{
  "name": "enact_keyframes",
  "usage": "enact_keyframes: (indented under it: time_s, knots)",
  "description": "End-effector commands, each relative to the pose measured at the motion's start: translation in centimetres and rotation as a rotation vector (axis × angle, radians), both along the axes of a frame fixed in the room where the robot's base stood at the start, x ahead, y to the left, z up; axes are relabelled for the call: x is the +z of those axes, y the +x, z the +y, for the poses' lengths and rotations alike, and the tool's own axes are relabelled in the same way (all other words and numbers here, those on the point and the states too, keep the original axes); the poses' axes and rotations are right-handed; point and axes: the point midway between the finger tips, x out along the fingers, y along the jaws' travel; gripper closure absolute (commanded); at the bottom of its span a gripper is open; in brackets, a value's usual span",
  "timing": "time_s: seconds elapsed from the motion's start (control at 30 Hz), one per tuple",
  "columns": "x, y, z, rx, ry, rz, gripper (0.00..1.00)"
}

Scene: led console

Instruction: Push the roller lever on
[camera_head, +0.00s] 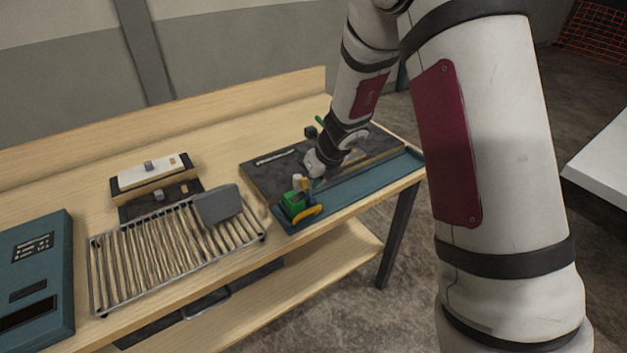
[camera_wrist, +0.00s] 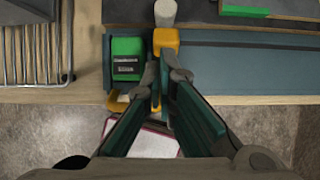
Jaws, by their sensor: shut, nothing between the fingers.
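The roller lever shows in the wrist view as a yellow arm (camera_wrist: 166,40) with a pale cylindrical roller (camera_wrist: 165,12) at its far end. It sits beside a green block (camera_wrist: 127,58) with a dark label. In the head view the green block (camera_head: 294,203) and a yellow part (camera_head: 307,214) are at the near left corner of the teal panel, with the pale roller (camera_head: 298,181) behind. My gripper (camera_wrist: 160,72) is shut and empty. Its fingertips appear over the near end of the yellow arm, partly hiding it; I cannot tell if they touch.
The teal panel (camera_head: 365,185) lies along the wooden table's front edge, with a dark board (camera_head: 265,172) behind it. A roller rack (camera_head: 150,262) with a grey block (camera_head: 217,205) stands left of it. A teal box (camera_head: 40,275) is at the far left.

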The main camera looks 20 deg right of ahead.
Motion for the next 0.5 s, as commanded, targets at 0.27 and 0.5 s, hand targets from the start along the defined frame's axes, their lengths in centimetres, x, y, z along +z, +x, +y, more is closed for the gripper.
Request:
enact_keyframes:
  time_s: [0.27,0.5]
  knots:
    - [0.67,-0.14,0.02,0.001,0.000,0.000,1.00]
    - [0.88,-0.06,-0.01,0.000,-0.002,0.001,1.00]
